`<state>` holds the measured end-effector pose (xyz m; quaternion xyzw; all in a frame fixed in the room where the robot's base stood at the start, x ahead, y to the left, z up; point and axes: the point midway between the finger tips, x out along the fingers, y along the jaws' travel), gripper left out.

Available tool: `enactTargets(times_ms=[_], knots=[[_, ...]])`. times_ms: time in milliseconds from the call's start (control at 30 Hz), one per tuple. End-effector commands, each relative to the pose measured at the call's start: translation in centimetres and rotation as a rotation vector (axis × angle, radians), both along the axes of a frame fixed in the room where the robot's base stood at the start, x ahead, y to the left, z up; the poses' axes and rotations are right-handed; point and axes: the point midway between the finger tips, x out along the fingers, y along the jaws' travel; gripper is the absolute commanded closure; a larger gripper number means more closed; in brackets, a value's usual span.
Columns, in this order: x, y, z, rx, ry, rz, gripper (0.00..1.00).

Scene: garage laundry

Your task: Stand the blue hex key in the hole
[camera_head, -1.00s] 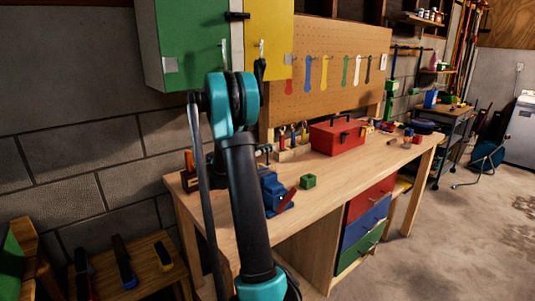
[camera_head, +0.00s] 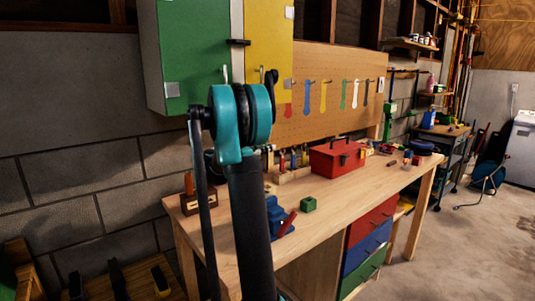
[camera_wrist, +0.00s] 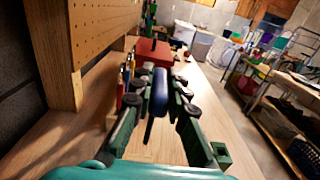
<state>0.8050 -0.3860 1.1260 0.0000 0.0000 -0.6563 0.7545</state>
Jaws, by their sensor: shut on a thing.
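My gripper (camera_wrist: 159,82) is shut on a blue handle with a thin dark shaft, which looks like the blue hex key (camera_wrist: 160,95). The shaft slants down toward the bench top, apparently clear of it. I cannot make out the hole. A small green block (camera_head: 308,204) with a dark opening on top also shows in the wrist view (camera_wrist: 221,154).
A red toolbox (camera_head: 337,158) stands on the wooden workbench (camera_head: 340,205), right of the rack. A pegboard (camera_head: 330,115) and cabinets rise behind.

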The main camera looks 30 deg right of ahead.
Motion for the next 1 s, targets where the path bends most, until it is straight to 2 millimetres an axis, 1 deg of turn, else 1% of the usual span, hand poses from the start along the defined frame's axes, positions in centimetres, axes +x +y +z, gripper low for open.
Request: enactTargets(times_ms=[600, 1000], knots=[[0.0, 0.0, 3.2, 0.000, 0.000, 0.000, 1.00], [0.0, 0.0, 3.4, 0.000, 0.000, -0.001, 1.00]])
